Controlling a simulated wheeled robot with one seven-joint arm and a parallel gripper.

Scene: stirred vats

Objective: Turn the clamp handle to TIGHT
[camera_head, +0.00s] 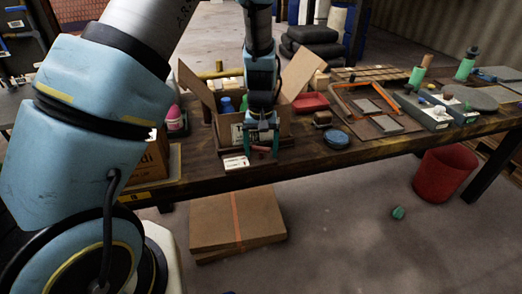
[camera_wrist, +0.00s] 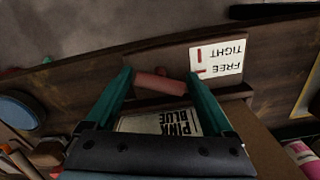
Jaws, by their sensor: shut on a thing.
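My gripper (camera_head: 262,140) is at the front edge of the workbench, in front of an open cardboard box. In the wrist view its two teal fingers (camera_wrist: 159,80) are on either side of a short, dull red clamp handle (camera_wrist: 160,83) and shut on it. The handle lies across between the fingertips, slightly tilted; its mount is mostly hidden. A white label (camera_wrist: 216,56) beside it reads TIGHT and FREE upside down in the wrist view, each with a red mark. It also shows in the head view (camera_head: 235,163). I cannot tell exactly which mark the handle points to.
The cardboard box (camera_head: 284,124) holds bottles, and a PINK BLUE card (camera_wrist: 160,124) shows behind my fingers. A round blue tin (camera_head: 336,139) is to the right on the bench (camera_head: 380,151). A red bucket (camera_head: 444,174) and flat cartons (camera_head: 238,216) are on the floor.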

